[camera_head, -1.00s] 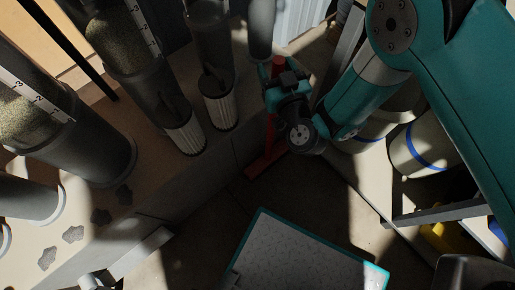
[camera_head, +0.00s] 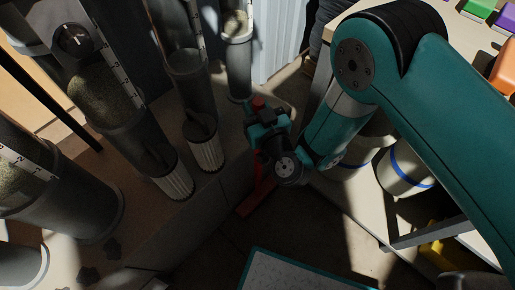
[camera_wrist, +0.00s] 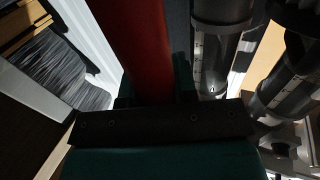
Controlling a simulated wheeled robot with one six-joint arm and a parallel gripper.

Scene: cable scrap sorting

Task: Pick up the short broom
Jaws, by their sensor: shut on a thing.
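The short broom is red; its handle top (camera_head: 258,103) pokes up just above my gripper in the head view. Its red lower end (camera_head: 252,200) shows below my wrist, close to the floor beside the grey plinth. My gripper (camera_head: 265,121) is shut on the red handle, which stands roughly upright. In the wrist view the red handle (camera_wrist: 135,45) runs up between the fingers of my gripper (camera_wrist: 155,88). The middle of the broom is hidden behind my wrist.
Clear tubes with pleated white filters (camera_head: 207,152) stand close on the left. A table leg frame (camera_head: 440,228) and cream drums with blue bands (camera_head: 404,170) are on the right. A teal-edged white panel (camera_head: 290,272) lies at the bottom. Some floor between is clear.

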